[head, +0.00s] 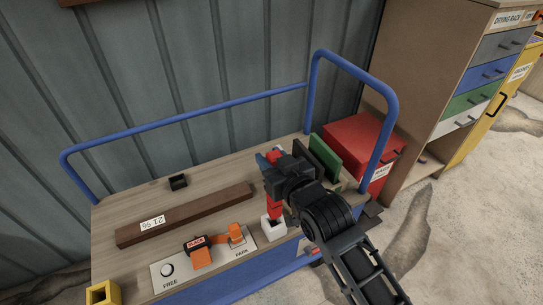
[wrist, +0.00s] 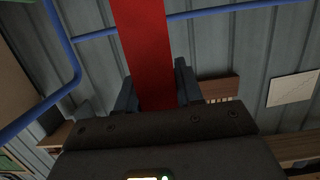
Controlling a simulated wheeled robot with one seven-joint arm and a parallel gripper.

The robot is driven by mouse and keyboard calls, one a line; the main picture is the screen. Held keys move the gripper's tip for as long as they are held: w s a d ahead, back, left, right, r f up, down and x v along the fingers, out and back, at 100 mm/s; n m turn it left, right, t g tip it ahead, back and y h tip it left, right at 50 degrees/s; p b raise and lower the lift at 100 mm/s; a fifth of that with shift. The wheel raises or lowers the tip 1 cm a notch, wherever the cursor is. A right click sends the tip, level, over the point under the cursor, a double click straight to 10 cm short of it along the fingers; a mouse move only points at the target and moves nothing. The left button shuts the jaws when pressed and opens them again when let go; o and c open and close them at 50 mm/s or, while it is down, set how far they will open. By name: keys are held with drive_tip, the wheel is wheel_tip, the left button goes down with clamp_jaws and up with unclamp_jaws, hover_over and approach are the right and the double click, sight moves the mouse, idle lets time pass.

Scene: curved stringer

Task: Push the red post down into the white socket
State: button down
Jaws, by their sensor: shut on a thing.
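The red post (head: 275,207) stands about upright over the white socket (head: 272,230) at the front of the cart top. Its lower end meets the socket's opening; how deep it sits inside I cannot tell. My gripper (head: 268,162) is shut on the post's upper part, with my arm reaching in from the lower right. A bit of red shows above the fingers. In the wrist view the red post (wrist: 143,45) runs between the two dark fingers (wrist: 155,88). The socket is not seen in the wrist view.
A brown bar (head: 185,215) lies left of the socket. A white plate (head: 178,271) marked FREE and PARK, with an orange latch (head: 229,236), is just left. Green and dark boards (head: 326,155) stand behind my gripper. A blue rail (head: 200,117) edges the cart.

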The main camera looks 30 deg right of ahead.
drive_tip(key=shift+f+b, duration=0.35)
drive_tip(key=shift+f, duration=0.45)
wheel_tip(320, 180, down, 7)
drive_tip(key=b, duration=0.4)
idle(4.0)
drive_tip(key=c, duration=0.6)
unclamp_jaws()
drive_tip(key=shift+r, duration=0.1)
drive_tip(key=shift+c, duration=0.2)
drive_tip(key=s+r, duration=0.1)
drive_tip(key=s, duration=0.6)
drive_tip(key=shift+s+r+b, duration=0.25)
drive_tip(key=shift+s+b, duration=0.05)
drive_tip(key=shift+b, duration=0.1)
